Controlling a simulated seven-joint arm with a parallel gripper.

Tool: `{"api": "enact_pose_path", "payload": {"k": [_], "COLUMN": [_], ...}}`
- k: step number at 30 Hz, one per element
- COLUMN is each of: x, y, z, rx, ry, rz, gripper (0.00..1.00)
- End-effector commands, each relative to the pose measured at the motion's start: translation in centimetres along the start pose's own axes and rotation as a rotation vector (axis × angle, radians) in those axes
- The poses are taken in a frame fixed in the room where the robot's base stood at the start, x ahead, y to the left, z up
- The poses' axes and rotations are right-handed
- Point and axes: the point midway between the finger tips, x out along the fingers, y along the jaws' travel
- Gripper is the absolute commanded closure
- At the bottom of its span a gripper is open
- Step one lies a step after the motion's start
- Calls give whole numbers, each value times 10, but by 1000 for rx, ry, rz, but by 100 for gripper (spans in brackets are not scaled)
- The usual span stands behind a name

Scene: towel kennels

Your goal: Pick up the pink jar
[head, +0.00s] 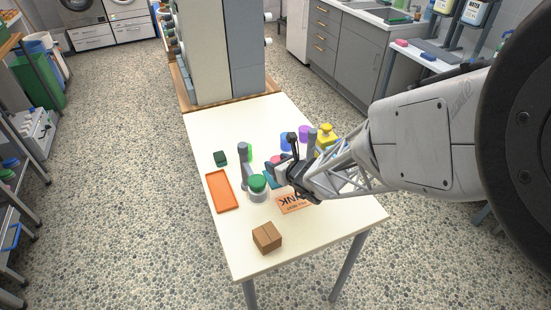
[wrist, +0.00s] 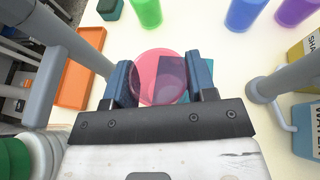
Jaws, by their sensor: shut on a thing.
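The pink jar (wrist: 150,68) is round and see-through in the wrist view, between the two dark blue fingers of my gripper (wrist: 163,85). The gripper is shut on it. In the head view only a small pink part of the jar (head: 275,159) shows beside my gripper (head: 274,172); the fingers and wrist hide the rest. A teal patch (wrist: 208,64) shows behind the jar and a finger. I cannot tell whether the jar touches the table.
An orange tray (head: 222,191), a green-lidded jar (head: 258,185), a brown box (head: 267,238) and a printed orange card (head: 293,203) lie around on the white table (head: 215,240). Green (wrist: 147,12), blue (wrist: 245,12) and purple (wrist: 296,10) things stand beyond. Grey posts flank my gripper.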

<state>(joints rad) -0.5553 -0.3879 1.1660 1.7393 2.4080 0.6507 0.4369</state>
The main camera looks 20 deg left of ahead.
Motion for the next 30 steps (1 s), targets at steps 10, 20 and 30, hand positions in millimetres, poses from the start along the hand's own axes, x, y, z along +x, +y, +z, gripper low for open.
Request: {"api": "enact_pose_path", "payload": {"k": [10, 20, 30], "x": [-6, -6, -14], "y": [2, 2, 4], "z": [-2, -2, -4], "rx": [0, 0, 0], "ry": [0, 0, 0], "rz": [0, 0, 0], "gripper": [72, 72, 72]}}
